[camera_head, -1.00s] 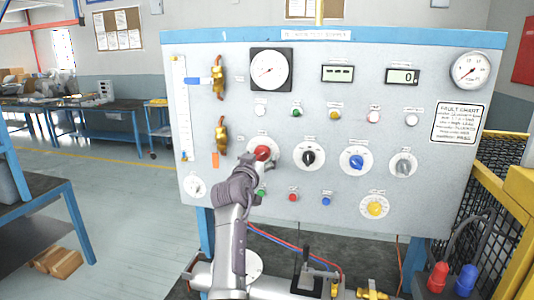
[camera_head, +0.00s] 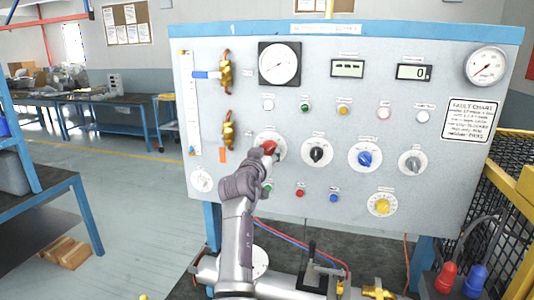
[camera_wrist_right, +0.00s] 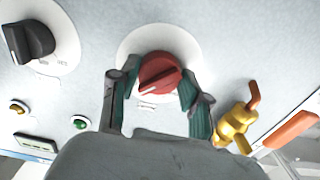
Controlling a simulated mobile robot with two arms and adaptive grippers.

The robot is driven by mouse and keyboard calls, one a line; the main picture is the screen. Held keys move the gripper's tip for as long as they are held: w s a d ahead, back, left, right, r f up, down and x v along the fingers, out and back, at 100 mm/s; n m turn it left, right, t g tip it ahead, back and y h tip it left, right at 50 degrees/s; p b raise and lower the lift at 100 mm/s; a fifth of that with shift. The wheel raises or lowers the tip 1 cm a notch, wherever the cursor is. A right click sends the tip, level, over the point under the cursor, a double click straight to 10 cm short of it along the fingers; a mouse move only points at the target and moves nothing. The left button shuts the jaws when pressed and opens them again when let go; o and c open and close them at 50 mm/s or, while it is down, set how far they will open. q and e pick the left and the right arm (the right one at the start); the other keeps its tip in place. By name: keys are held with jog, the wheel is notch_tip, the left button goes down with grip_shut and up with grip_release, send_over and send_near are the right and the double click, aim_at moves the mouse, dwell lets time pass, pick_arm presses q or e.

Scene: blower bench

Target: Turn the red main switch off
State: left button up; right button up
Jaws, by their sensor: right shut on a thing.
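The red main switch (camera_head: 269,147) is a rotary knob on a round white dial, on the left half of the panel. My right gripper (camera_head: 264,160) reaches it from below and covers part of the dial. In the right wrist view the red knob (camera_wrist_right: 160,73) sits between the two fingers of the right gripper (camera_wrist_right: 156,88), which are shut on it. The ridge of the knob is slanted in that view. The small print by the dial is too small to read. My left gripper is not in view.
The grey panel (camera_head: 345,205) also carries black (camera_head: 317,153), blue (camera_head: 365,158) and yellow (camera_head: 382,206) knobs. Brass valves (camera_head: 229,130) are left of the switch. Small buttons lie below it. A yellow guard frame (camera_head: 517,185) stands at the right.

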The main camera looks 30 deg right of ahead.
jog(key=shift+n, duration=0.6)
jog(key=shift+n+p, duration=0.55)
jog(key=shift+n, duration=0.55)
jog(key=n+p, duration=0.1)
jog(key=n, duration=0.1)
jog(key=n+p, duration=0.1)
jog(key=n, duration=0.2)
jog(key=shift+s+d+r+n+p, duration=0.1)
jog(key=shift+r+n+p, duration=0.1)
jog(key=shift+n+p, duration=0.1)
jog(key=n+p, duration=0.2)
jog(key=n, duration=0.2)
jog(key=shift+r+p, duration=0.1)
jog(key=shift+p, duration=0.3)
jog(key=shift+n+p, duration=1.5)
jog(key=shift+n, duration=0.9)
jog(key=o, duration=1.2)
jog(key=shift+f, duration=0.2)
jog(key=shift+c, duration=0.2)
